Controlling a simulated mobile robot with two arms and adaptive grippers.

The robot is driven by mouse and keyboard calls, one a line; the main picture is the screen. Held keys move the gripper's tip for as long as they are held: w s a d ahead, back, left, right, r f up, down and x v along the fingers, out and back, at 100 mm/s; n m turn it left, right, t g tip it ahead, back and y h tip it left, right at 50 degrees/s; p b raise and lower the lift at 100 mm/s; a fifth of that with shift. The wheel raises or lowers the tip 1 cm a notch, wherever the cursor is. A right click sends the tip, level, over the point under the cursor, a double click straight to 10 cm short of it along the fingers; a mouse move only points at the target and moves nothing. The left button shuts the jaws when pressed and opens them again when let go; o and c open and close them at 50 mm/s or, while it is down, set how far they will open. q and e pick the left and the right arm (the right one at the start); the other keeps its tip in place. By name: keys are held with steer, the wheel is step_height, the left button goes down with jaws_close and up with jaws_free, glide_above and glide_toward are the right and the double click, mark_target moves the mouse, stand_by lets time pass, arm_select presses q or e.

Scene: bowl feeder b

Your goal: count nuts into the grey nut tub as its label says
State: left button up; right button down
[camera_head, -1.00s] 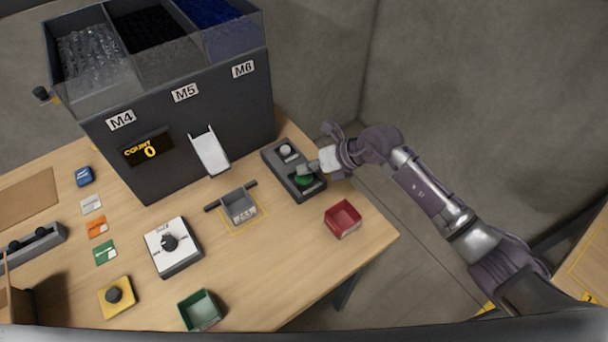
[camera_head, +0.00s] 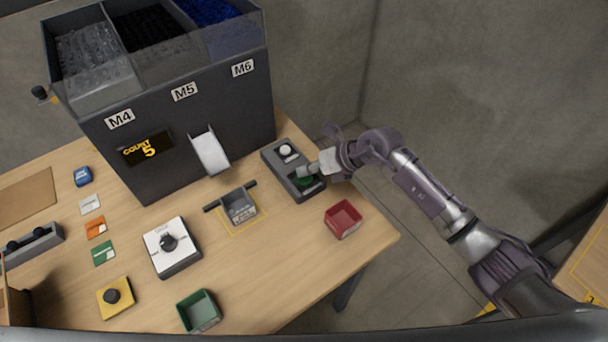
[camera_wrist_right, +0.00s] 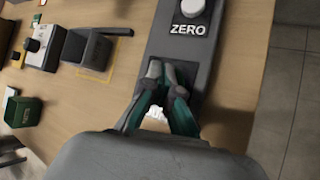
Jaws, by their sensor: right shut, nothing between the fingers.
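The grey nut tub (camera_head: 238,209) stands in a yellow outlined square under the white chute (camera_head: 211,153) of the dark feeder (camera_head: 190,130). Small light pieces seem to lie in the tub; its label is too small to read. The feeder's display (camera_head: 147,149) reads COUNT 5. My right gripper (camera_head: 311,172) is shut and empty, its fingertips down at the green button on the grey button box (camera_head: 279,161). In the right wrist view the closed fingertips (camera_wrist_right: 165,72) cover the green button, below a white knob (camera_wrist_right: 193,9) marked ZERO. My left gripper is not in view.
Bins marked M4, M5 and M6 top the feeder. A red tub (camera_head: 342,219) stands by the right table edge, a green tub (camera_head: 199,311) at the front. A white dial box (camera_head: 172,247), a yellow knob box (camera_head: 115,297) and coloured cards lie left of the nut tub.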

mark_target(307, 177)
steer(key=shift+r+p, duration=0.7)
steer(key=shift+r, duration=0.15)
steer(key=shift+r, duration=0.1)
step_height(307, 177, up, 5)
steer(key=p, duration=0.4)
stand_by(0.3)
stand_by(1.6)
